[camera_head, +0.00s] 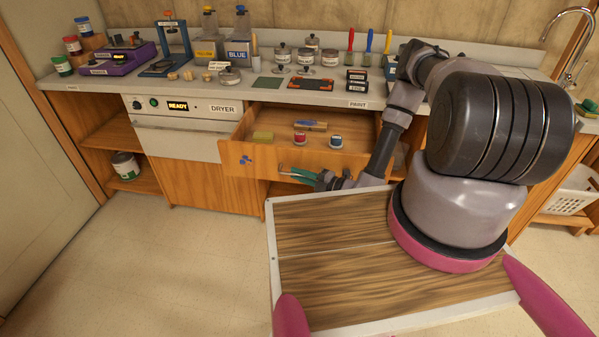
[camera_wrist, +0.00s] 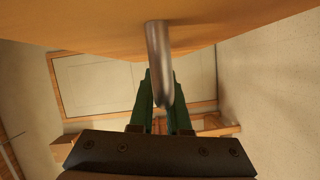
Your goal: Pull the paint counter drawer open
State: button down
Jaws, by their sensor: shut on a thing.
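The paint counter drawer (camera_head: 252,160) stands pulled out below the counter, so its inside shows in the head view. Inside it are a yellow block (camera_head: 263,136), a red-labelled jar (camera_head: 300,138), a blue-labelled jar (camera_head: 336,142) and a brush-like item (camera_head: 311,125). My gripper (camera_head: 284,172) is at the lower front of the drawer. In the wrist view my green fingers (camera_wrist: 161,95) are shut on the metal drawer handle (camera_wrist: 158,55), below the wooden drawer front (camera_wrist: 100,38). The exact finger contact is partly hidden.
The dryer (camera_head: 185,108) is left of the drawer. The counter top (camera_head: 320,97) holds jars, bottles, brushes and tools. My tray-like base top fills the lower right. A white basket (camera_head: 572,195) stands at the right. The floor (camera_head: 150,250) at the left is clear.

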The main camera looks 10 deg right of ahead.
jog(key=c, duration=0.9)
grip_release()
jog(key=v, duration=1.1)
